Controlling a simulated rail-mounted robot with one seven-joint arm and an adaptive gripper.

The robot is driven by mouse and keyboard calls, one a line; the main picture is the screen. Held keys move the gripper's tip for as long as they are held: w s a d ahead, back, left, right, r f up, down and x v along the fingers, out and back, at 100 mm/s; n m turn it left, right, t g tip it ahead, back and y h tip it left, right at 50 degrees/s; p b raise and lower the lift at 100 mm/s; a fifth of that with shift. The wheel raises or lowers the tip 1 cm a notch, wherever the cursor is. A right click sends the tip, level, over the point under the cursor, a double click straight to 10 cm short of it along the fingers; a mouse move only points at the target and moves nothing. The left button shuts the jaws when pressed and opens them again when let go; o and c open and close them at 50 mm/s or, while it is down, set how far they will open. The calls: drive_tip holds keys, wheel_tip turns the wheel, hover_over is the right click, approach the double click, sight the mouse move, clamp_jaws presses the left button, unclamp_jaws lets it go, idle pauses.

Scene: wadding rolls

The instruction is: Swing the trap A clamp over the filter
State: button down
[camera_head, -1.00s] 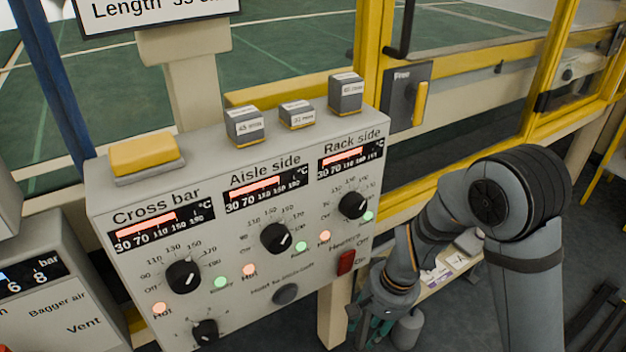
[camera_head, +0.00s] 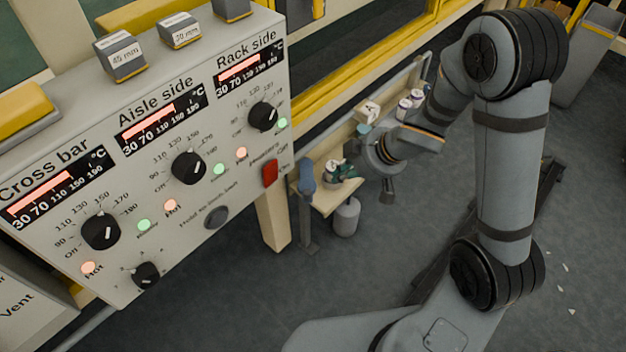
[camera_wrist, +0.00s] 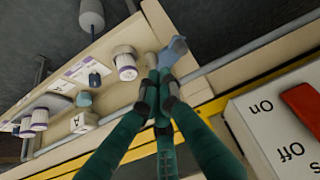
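My gripper (camera_wrist: 163,84) has dark green fingers with grey pads. Their tips come together and nothing shows held between them. In the head view my gripper (camera_head: 343,171) is over the near end of a cream shelf. A blue-grey lever-like part (camera_wrist: 173,50) lies just beyond the fingertips in the wrist view; I cannot tell whether they touch. A white labelled cylinder (camera_wrist: 125,62) stands nearby. I cannot tell which parts are the clamp and filter.
The control box (camera_head: 150,130) with dials and a red switch (camera_head: 270,173) is left of my gripper and close in the wrist view (camera_wrist: 285,120). A rail (camera_wrist: 235,55) runs along the shelf. A grey cylinder (camera_head: 346,217) hangs below it. More white-topped cylinders (camera_head: 406,106) stand farther along.

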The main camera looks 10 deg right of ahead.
drive_tip(key=n+y, duration=0.1)
drive_tip(key=y, duration=0.1)
approach(305, 192)
drive_tip(key=r, duration=0.2)
drive_tip(key=b+x, duration=0.2)
drive_tip(key=x, duration=0.2)
drive_tip(key=b+x, duration=0.3)
drive_tip(key=x, duration=0.2)
drive_tip(key=shift+w+a, duration=0.2)
drive_tip(key=shift+a, duration=0.1)
drive_tip(key=shift+w+a+f, duration=0.25)
drive_tip(key=shift+a+f, duration=0.2)
